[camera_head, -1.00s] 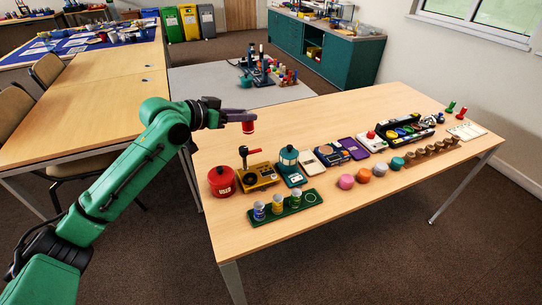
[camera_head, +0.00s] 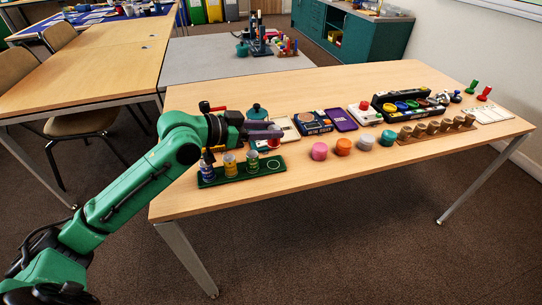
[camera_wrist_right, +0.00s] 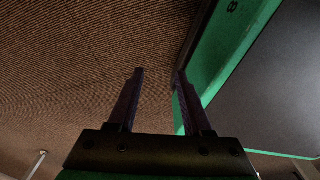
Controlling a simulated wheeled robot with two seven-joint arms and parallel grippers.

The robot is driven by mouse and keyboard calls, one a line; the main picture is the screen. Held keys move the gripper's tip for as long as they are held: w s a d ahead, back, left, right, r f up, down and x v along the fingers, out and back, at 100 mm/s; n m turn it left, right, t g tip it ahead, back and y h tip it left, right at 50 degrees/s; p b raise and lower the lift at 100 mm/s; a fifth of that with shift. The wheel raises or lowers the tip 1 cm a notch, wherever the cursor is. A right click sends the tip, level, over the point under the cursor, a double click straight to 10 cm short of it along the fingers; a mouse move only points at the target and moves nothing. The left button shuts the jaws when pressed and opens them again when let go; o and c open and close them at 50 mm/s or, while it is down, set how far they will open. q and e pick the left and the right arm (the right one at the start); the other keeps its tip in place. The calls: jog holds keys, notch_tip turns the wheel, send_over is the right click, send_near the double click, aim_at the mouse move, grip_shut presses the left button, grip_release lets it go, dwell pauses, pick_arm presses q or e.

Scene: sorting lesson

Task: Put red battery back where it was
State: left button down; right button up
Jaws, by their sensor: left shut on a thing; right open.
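My left gripper (camera_head: 276,132) is shut on the red battery (camera_head: 274,143), which hangs upright below its fingers. The green battery tray (camera_head: 252,172) lies near the table's front left edge. Several batteries stand in it, among them a yellow one (camera_head: 230,165) and a blue and white one (camera_head: 207,172). A pale ring marks an empty place at the tray's right end, and the red battery is above and close to that end. My right gripper (camera_wrist_right: 158,75) is open and empty in the right wrist view, over brown carpet.
Pink (camera_head: 320,151), orange (camera_head: 343,146), white and teal lumps stand right of the tray. A teal kettle (camera_head: 257,112) and a blue device (camera_head: 314,121) stand behind. Free tabletop lies at the front right.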

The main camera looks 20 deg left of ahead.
pick_arm(q)
notch_tip(320, 180, down, 7)
jog(key=shift+b, duration=0.35)
pick_arm(e)
jog(key=w, duration=0.2)
jog(key=shift+w+d+r, duration=0.1)
jog(key=shift+w, duration=0.2)
pick_arm(q)
jog(key=shift+f, duration=0.1)
jog(key=shift+c, duration=2.4)
grip_release()
jog(key=shift+f, duration=0.1)
pick_arm(e)
jog(key=shift+w, duration=0.2)
pick_arm(q)
jog(key=shift+s+a+r, duration=0.1)
jog(key=shift+a+r, duration=0.05)
jog(key=shift+r, duration=0.05)
jog(key=v, duration=0.7)
jog(key=shift+s+a+r, duration=0.1)
jog(key=shift+s+a, duration=0.05)
jog(key=shift+s, duration=0.1)
jog(key=v, duration=0.4)
jog(key=shift+a, duration=0.1)
pick_arm(e)
jog(key=shift+s+d, duration=0.15)
jog(key=shift+s, duration=0.4)
